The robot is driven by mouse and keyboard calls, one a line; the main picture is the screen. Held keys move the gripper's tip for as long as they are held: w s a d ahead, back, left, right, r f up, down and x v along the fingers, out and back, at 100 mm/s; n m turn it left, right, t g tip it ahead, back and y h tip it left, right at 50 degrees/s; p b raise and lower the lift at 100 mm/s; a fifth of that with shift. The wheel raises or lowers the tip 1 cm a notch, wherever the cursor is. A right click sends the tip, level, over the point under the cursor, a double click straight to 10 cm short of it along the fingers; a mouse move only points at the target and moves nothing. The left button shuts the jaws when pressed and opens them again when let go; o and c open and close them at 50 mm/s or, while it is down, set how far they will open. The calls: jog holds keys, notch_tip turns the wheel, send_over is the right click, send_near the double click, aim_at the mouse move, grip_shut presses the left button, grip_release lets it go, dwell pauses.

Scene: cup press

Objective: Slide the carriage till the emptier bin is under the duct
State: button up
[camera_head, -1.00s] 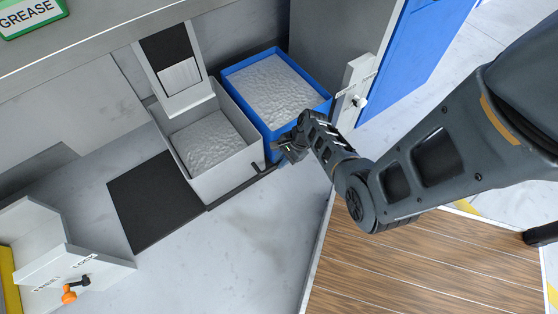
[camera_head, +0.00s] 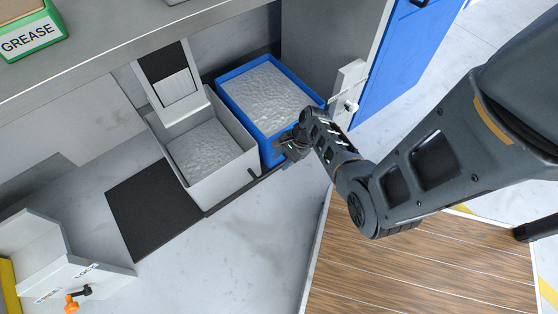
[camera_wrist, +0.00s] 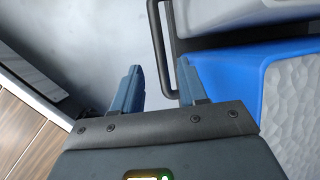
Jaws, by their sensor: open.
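The grey bin (camera_head: 246,155) stands beneath the slanted duct (camera_head: 145,85), and its grey fill lies well below the rim. The blue bin (camera_head: 228,93) sits against its right side, filled closer to the rim. A dark bar (camera_head: 234,194) of the carriage runs along the front of the bins. Contact with the bar cannot be told. The blue bin also shows there (camera_wrist: 232,85).
A dark flat plate (camera_head: 150,205) lies left of the grey bin. A pale angled fixture with an orange-tipped lever (camera_head: 73,302) stands at lower left. A grey shelf (camera_head: 100,62) with a green grease box (camera_head: 30,38) overhangs. A latch post (camera_head: 347,85) stands right of the blue bin.

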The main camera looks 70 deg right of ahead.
jog(key=shift+p+v, duration=0.55)
jog(key=shift+v, duration=1.25)
